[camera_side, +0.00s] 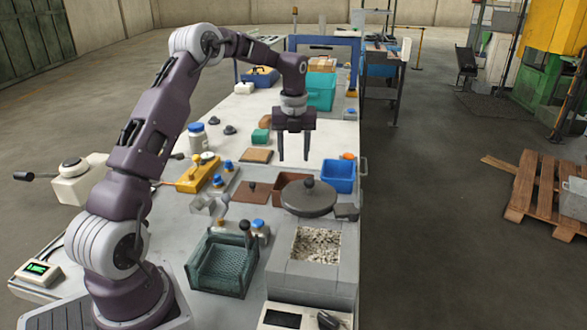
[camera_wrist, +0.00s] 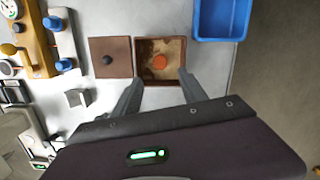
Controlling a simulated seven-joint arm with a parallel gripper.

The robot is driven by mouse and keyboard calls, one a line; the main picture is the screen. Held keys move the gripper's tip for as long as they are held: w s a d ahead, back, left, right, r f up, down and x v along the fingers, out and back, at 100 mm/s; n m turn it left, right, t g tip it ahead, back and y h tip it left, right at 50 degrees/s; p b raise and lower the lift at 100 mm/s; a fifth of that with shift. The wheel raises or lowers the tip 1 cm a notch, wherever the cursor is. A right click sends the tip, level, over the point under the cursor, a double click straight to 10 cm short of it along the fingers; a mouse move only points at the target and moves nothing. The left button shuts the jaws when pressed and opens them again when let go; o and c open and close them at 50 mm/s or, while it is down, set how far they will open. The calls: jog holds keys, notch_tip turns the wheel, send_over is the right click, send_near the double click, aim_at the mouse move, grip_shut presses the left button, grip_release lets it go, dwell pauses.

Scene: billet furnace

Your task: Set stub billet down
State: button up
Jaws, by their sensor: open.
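In the wrist view, an orange round piece (camera_wrist: 160,62), which looks like the stub billet, sits inside a brown open box (camera_wrist: 139,79) with a sandy, stained inside. It is seen from above, and I cannot tell whether it stands or lies. The box (camera_side: 281,186) also shows in the side view, partly behind the round grey lid, with its inside hidden. My gripper (camera_side: 294,158) is open, pointing down above the bench near the box. In the wrist view its two fingers (camera_wrist: 160,88) are apart, with nothing between them.
A brown lid with a dark knob (camera_wrist: 110,58) lies left of the box. A blue bin (camera_side: 338,178) stands to its right. The round grey lid (camera_side: 308,200) and the grey block filled with grit (camera_side: 317,245) are in front. A green basket (camera_side: 222,264) stands front left.

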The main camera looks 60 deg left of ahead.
jog(key=s+d+r+n+t, duration=0.1)
jog(key=s+d+r+n, duration=0.55)
jog(key=d+r, duration=0.2)
jog(key=s+d+r+n+t, duration=0.1)
jog(key=s+d+r+n, duration=0.4)
jog(key=s+d+r, duration=0.3)
jog(key=s+d+f+n+t, duration=0.1)
jog(key=s+d+f+n, duration=0.1)
jog(key=s+d+n, duration=0.3)
jog(key=s+d+f+n+t+h, duration=0.1)
jog(key=s+d+n, duration=0.3)
jog(key=s+n, duration=0.4)
jog(key=s+f, duration=0.1)
jog(key=s, duration=0.3)
jog(key=shift+d+f+t, duration=0.15)
jog(key=shift+d+t, duration=0.2)
jog(key=shift+t, duration=0.05)
